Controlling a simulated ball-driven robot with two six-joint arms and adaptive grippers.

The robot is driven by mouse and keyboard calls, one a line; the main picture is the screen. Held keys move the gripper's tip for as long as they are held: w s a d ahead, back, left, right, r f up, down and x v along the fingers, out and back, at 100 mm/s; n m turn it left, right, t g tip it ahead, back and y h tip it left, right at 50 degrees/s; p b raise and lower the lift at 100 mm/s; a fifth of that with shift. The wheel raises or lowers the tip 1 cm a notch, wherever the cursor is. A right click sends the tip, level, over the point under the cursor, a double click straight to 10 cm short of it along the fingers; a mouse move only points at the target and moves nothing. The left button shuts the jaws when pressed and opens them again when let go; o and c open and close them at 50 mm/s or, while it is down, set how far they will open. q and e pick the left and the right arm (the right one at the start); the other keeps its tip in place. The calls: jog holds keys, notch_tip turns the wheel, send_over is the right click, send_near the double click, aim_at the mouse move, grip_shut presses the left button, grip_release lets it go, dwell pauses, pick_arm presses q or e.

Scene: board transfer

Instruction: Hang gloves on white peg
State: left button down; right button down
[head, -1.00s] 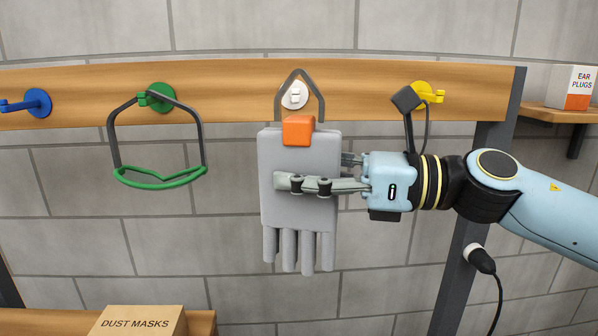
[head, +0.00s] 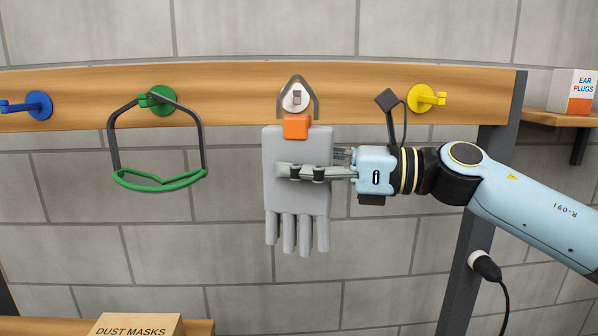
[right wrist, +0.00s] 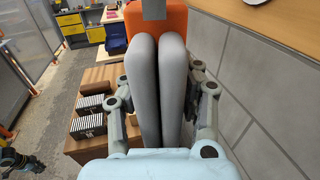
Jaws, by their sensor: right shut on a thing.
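The grey gloves (head: 298,205) hang fingers down in front of the wooden rail, with an orange clip (head: 296,127) at the cuff and a dark wire loop (head: 313,98) above it. The white peg (head: 296,97) shows inside the loop; I cannot tell whether the loop is over the peg or in front of it. My right gripper (head: 300,172) is shut on the gloves from the right. In the right wrist view the two gloves (right wrist: 158,90) stand side by side between my fingers, below the orange clip (right wrist: 190,25). My left gripper is not in view.
A green-rimmed visor (head: 160,183) hangs on the green peg (head: 163,98) at the left. The blue peg (head: 38,105) and yellow peg (head: 425,97) are bare. An ear plugs box (head: 573,92) stands on the right shelf; a dust masks box (head: 135,326) is at lower left.

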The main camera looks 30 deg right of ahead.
jog(key=shift+w+d+b, duration=0.2)
jog(key=shift+w+d, duration=0.1)
jog(key=shift+w, duration=0.35)
jog(key=shift+w+d+b, duration=0.2)
jog(key=shift+w+d, duration=0.1)
jog(key=shift+w, duration=0.35)
jog(key=shift+w+d+f+b, duration=0.3)
jog(key=shift+w+f+b, duration=0.3)
jog(key=shift+b, duration=0.5)
jog(key=c, duration=0.8)
grip_release()
jog(key=shift+c, duration=0.2)
jog(key=v, duration=0.7)
jog(key=shift+s+d, duration=0.2)
